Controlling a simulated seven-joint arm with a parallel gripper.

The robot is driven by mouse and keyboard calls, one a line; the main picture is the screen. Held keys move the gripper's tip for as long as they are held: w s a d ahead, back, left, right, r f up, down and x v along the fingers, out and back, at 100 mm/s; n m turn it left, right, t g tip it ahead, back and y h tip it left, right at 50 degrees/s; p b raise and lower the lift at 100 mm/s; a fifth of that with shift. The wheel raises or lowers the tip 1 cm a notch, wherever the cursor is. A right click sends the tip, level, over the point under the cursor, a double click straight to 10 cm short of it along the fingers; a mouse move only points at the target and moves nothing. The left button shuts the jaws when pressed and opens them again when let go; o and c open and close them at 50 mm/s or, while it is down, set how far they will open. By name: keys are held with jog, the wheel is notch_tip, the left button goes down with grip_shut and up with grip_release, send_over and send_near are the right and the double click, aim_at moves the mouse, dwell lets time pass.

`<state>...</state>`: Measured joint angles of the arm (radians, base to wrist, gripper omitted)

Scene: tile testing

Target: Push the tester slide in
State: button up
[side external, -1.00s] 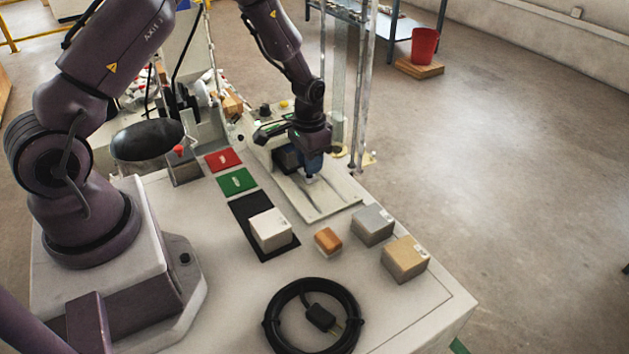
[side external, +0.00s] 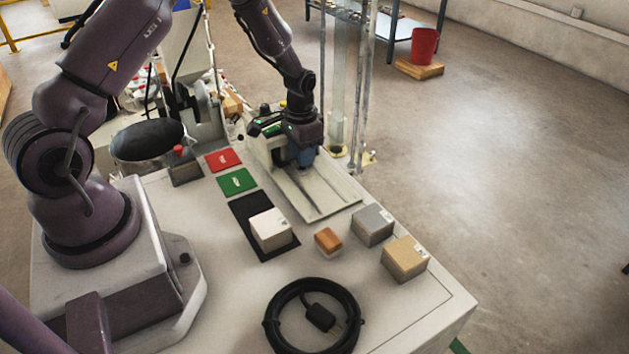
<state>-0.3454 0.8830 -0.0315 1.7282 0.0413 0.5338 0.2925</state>
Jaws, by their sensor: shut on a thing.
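The tester is a pale machine with a flat, grooved base plate (side external: 335,204) that extends toward the front right, in the side external view. My gripper (side external: 303,160) is low over the rear part of this plate, close to the tester body. It is shut on the tester slide, at the back end of the grooves. The gripper hides most of the slide and the grip itself. The front part of the plate is bare, and its dark grooves show.
Red (side external: 223,159) and green (side external: 238,181) pads lie left of the tester. A white block (side external: 270,229) sits on a black mat (side external: 246,209). Orange (side external: 328,240), grey (side external: 372,225) and tan (side external: 405,259) blocks stand in front. A coiled black cable (side external: 271,318) lies nearest. Clear posts (side external: 365,90) rise behind.

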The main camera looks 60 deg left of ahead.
jog(key=shift+a, duration=0.35)
jog(key=o, duration=0.6)
jog(key=shift+a+r, duration=0.1)
jog(key=shift+r, duration=1.7)
jog(key=shift+o, duration=0.9)
jog(key=shift+r, duration=1.25)
jog(key=shift+d, duration=0.25)
